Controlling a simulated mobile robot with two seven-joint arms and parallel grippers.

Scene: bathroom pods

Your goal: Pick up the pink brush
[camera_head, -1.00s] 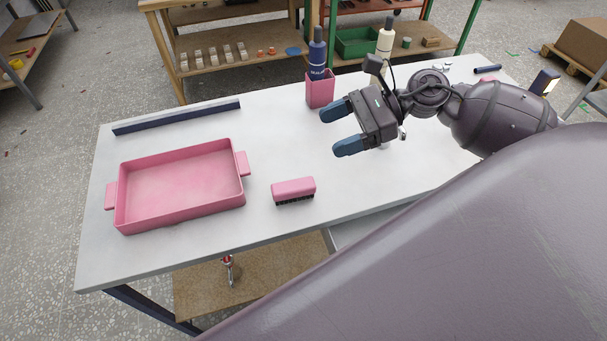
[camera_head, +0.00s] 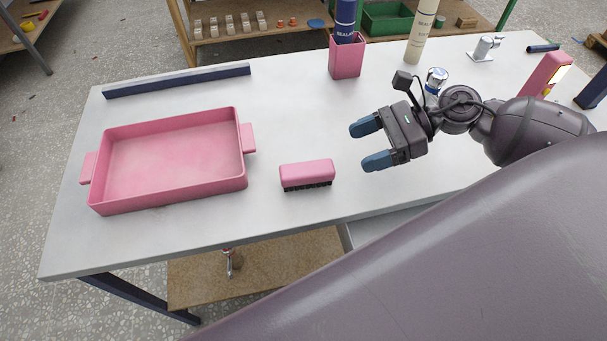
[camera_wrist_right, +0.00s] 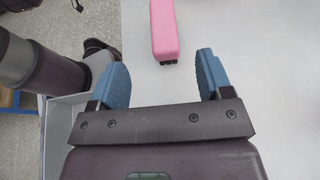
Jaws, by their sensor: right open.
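The pink brush (camera_head: 307,173) lies on the white table, bristles down, to the right of the pink tray. Its back is pink and its bristles are dark. My right gripper (camera_head: 370,144) is open and empty above the table, to the right of the brush and apart from it. In the right wrist view the brush (camera_wrist_right: 165,30) lies beyond the two blue fingertips (camera_wrist_right: 160,70), between their lines but nearer the right finger. My left gripper is not seen in the head view. In the right wrist view a dark arm part of mine shows at left.
A pink tray (camera_head: 100,197) with side handles stands on the left of the table (camera_head: 262,225). Behind are a dark blue bar (camera_head: 178,81), a pink holder (camera_head: 346,60) with a blue bottle and a cream bottle (camera_head: 422,32). The table around the brush is clear.

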